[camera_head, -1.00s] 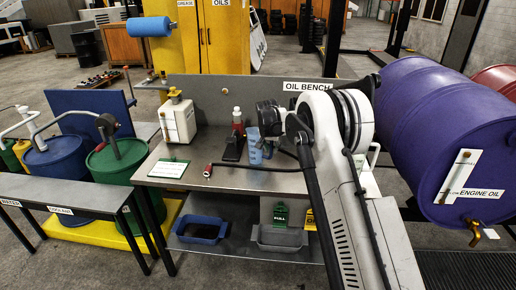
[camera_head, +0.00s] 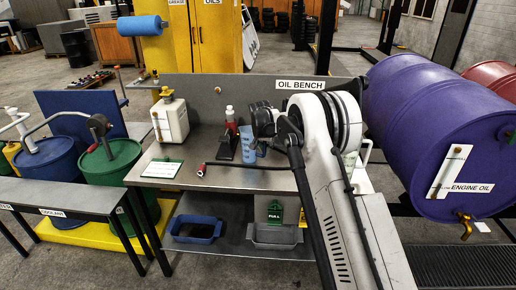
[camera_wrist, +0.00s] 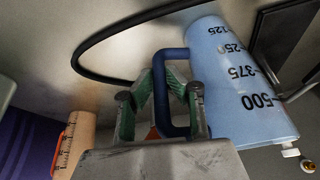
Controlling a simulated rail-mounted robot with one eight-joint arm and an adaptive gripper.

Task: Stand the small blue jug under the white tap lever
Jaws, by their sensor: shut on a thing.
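The small blue jug (camera_head: 247,139) is over the oil bench in the head view, partly hidden by my arm, beside a red bottle. In the wrist view the pale blue jug (camera_wrist: 240,85) with black volume marks has a dark blue handle. My gripper (camera_wrist: 163,85) is shut on that handle. I cannot tell whether the jug's base touches the bench. A brass tap (camera_head: 465,225) hangs low on the purple engine oil drum (camera_head: 425,110) at the right. A small white piece (camera_head: 482,226) shows beside the tap; I cannot tell whether it is its lever.
The oil bench (camera_head: 230,178) carries a white can (camera_head: 170,118), a red bottle (camera_head: 230,118) and a red-tipped hose (camera_head: 202,170). Blue (camera_head: 197,229) and grey (camera_head: 275,236) trays sit on its lower shelf. A dark floor grating (camera_head: 465,268) lies under the drum.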

